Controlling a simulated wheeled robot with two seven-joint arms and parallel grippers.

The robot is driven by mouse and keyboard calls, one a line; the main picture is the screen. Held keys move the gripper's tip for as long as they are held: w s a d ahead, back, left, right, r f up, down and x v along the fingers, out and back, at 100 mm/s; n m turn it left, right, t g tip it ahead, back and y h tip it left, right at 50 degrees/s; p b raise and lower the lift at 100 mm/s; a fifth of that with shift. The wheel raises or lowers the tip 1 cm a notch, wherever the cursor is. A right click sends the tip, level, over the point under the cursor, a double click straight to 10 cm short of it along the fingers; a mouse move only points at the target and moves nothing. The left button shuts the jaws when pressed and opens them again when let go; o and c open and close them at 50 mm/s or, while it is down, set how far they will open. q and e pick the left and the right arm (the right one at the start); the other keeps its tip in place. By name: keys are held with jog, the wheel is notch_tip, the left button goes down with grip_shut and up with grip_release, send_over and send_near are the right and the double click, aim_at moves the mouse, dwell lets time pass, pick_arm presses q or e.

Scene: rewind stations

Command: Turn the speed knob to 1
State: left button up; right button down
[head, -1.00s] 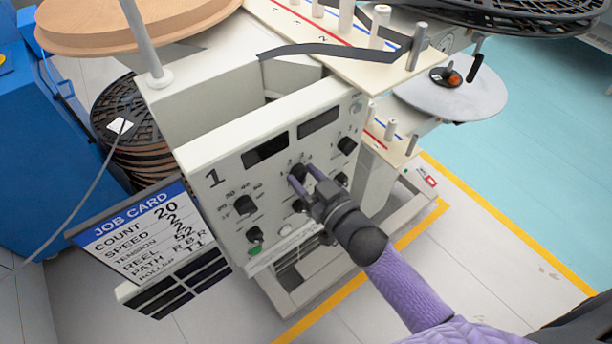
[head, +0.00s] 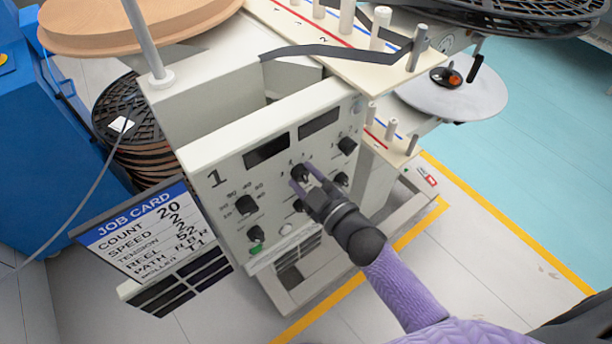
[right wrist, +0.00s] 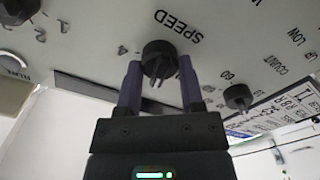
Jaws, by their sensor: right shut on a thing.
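The speed knob (right wrist: 157,55) is a black round knob on the underside-seen panel in the right wrist view, with the word SPEED beside it. My right gripper (right wrist: 160,78) has one finger on each side of this knob and is shut on it. In the head view the knob (head: 300,172) shows at the fingertips of my right gripper (head: 305,177), on the front panel (head: 222,160) of station 1. The fingers partly cover the panel around it. I cannot read the knob's exact setting. My left gripper is not in view.
Other black knobs (head: 246,204) and a green button (head: 256,248) sit on the same panel. A job card (head: 135,232) hangs at its lower left. A guide plate with posts (head: 380,25) and dark tape is above. Open floor (head: 510,255) lies to the right.

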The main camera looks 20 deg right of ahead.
jog(key=n, duration=0.5)
jog(key=shift+f+n, duration=0.15)
jog(key=shift+n, duration=0.15)
jog(key=n+b, duration=0.1)
jog(key=n, duration=0.3)
jog(key=shift+a+n, duration=0.1)
jog(key=shift+n, duration=0.3)
jog(key=shift+c, duration=1.1)
grip_release()
jog(key=v, duration=1)
